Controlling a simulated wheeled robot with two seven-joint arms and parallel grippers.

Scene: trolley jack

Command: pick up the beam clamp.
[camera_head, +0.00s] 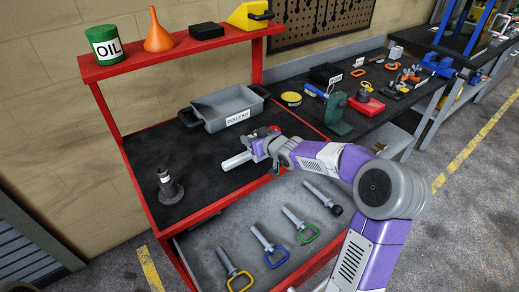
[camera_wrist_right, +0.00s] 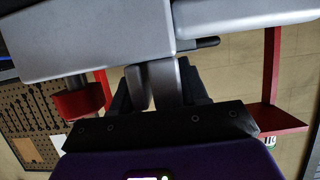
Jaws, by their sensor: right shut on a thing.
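My right gripper (camera_head: 272,147) reaches in from the right over the trolley's black top. It is shut on a grey piece with a red part, which I take to be the beam clamp (camera_head: 238,160). In the right wrist view the gripper's fingers (camera_wrist_right: 160,85) meet the large grey body of the beam clamp (camera_wrist_right: 95,38), and a red round part shows at the left. In the head view the gripper hides part of the clamp, and I cannot tell its exact height above the top. My left gripper is not in view.
A grey tray (camera_head: 213,113) stands behind the clamp. A dark bottle jack (camera_head: 168,187) stands at the front left. Several grey pins with coloured handles lie in the open drawer (camera_head: 205,255). A green stand (camera_head: 337,113) is to the right. The red shelf (camera_head: 170,57) overhangs the back.

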